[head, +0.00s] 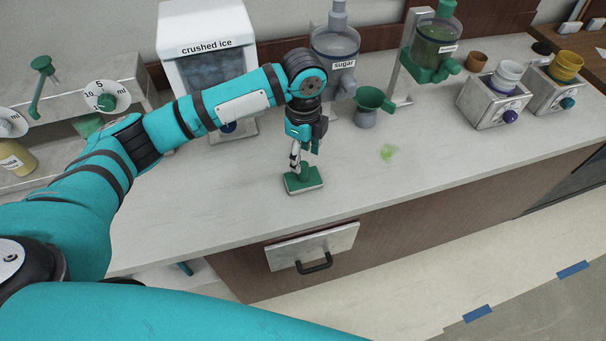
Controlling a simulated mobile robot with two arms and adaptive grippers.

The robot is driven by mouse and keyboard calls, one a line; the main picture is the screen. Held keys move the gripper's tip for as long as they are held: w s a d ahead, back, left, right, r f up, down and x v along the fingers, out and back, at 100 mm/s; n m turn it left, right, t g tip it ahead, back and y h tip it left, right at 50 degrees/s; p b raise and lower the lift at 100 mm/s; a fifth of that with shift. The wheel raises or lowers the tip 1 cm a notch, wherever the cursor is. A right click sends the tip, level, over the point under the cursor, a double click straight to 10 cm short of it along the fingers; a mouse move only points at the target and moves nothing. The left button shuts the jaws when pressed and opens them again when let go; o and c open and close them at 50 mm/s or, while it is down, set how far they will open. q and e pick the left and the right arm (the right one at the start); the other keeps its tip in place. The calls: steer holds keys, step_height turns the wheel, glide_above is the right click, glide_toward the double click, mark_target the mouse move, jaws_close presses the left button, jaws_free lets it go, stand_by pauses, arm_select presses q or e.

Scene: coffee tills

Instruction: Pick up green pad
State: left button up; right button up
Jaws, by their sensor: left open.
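The green pad (304,184) is a small block with a green top, a pale lower edge and an upright green knob. The gripper hides part of the knob. My right gripper is not in view.
A green smear (388,152) lies on the counter to the right. Behind stand the crushed ice machine (207,58), the sugar dispenser (335,50) and a green funnel cup (371,102). A drawer (313,247) is below the counter edge. The right counter front is clear.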

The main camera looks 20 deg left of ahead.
mark_target(303, 164)
arm_select(q)
steer(key=shift+f, duration=0.55)
steer(key=shift+s+f, duration=0.1)
steer(key=shift+f, duration=0.3)
step_height(303, 164, down, 5)
steer(key=shift+a+r+p, duration=0.1)
steer(key=shift+a+p, duration=0.05)
steer(key=shift+p, duration=0.75)
steer(key=shift+c, duration=0.5)
steer(key=shift+w, duration=0.2)
jaws_close()
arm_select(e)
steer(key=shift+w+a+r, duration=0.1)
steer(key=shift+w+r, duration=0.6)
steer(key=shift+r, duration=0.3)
